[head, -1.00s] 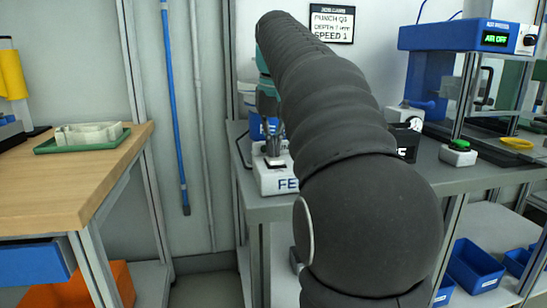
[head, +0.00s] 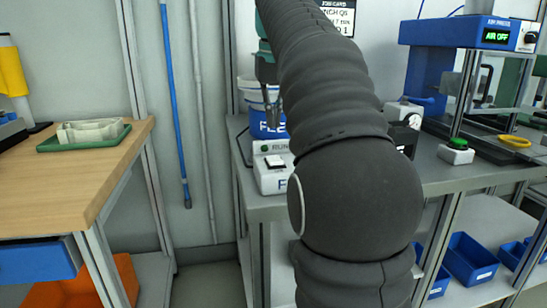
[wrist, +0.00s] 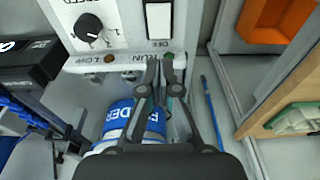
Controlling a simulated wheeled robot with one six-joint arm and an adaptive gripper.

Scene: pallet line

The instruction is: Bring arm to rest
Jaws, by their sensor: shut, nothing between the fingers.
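My gripper (wrist: 165,65) is shut and empty in the wrist view, its dark fingertips in front of the lower edge of a white control box (wrist: 115,30). The box has a black dial (wrist: 88,27), a white rocker switch (wrist: 158,20) and small lamps. In the head view my gripper (head: 266,72) hangs above the white control box (head: 272,182), apart from it. My dark, ribbed arm (head: 335,110) reaches up and away, covering part of the bench.
A blue-labelled white bucket (head: 264,122) stands behind the box, close below my gripper. A blue press (head: 430,80) reading AIR OFF stands right, with a green button (head: 458,145). A wooden bench (head: 70,185) with a green tray (head: 85,140) is left. Blue bins (head: 470,262) sit below.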

